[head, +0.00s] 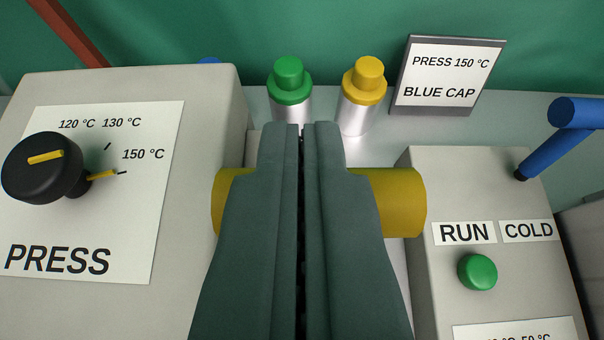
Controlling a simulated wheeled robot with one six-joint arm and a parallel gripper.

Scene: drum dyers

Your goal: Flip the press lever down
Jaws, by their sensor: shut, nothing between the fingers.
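My gripper (301,130) is shut and empty, pointing away from me in the middle of the head view. A thick yellow horizontal bar (402,202) shows on both sides of my fingers. Its middle is hidden behind them, and I cannot tell whether they touch it. It may be the press lever's handle; no lever arm shows. The grey PRESS box (205,200) stands at the left. Its black dial (42,168) has a yellow pointer, and a yellow mark lies near 150 °C.
Green-capped (289,82) and yellow-capped (363,82) bottles stand behind my fingertips. A sign (450,76) reads "PRESS 150 °C BLUE CAP". At right, a grey box (425,180) has a green button (477,272), RUN and COLD labels and a blue handle (560,140).

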